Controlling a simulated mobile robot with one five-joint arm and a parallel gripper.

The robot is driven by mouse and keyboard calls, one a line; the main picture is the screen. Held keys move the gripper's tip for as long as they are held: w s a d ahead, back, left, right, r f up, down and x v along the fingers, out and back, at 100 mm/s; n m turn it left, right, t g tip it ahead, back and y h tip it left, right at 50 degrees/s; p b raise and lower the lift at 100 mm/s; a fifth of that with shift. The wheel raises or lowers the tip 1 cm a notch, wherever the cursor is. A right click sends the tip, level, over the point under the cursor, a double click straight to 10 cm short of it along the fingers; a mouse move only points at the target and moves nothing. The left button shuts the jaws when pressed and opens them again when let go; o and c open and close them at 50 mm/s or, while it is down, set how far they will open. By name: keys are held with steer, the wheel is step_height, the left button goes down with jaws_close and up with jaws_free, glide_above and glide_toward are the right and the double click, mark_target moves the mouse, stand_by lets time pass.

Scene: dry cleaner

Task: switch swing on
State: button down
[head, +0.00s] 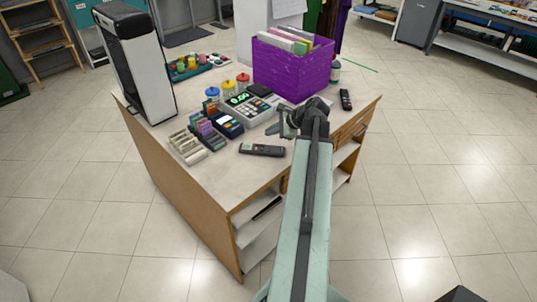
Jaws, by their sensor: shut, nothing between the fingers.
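I cannot tell which thing is the swing, and no switch can be made out for certain. My gripper (275,128) is over the counter top (215,168), toward its right side, with its tips pointing left. It is shut and empty. My arm hides part of the counter's front.
A purple crate (288,72) with folders stands behind the gripper. A tall black-and-white device (135,62) stands at the counter's left. Small racks (195,142) and colored-lid jars (228,86) crowd the middle. Open shelves are below the top. Tiled floor (430,190) is clear at the right.

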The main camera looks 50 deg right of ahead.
step_height(320, 180, down, 6)
steer(key=b, duration=0.4)
steer(key=shift+b, duration=0.35)
stand_by(1.4)
steer(key=shift+f+b, duration=0.4)
steer(key=shift+b, duration=0.05)
steer(key=shift+f+b, duration=0.35)
stand_by(0.3)
steer(key=shift+r, duration=0.15)
steer(key=shift+r+p, duration=0.65)
steer(key=shift+p, duration=0.15)
step_height(320, 180, up, 5)
steer(key=p, duration=0.5)
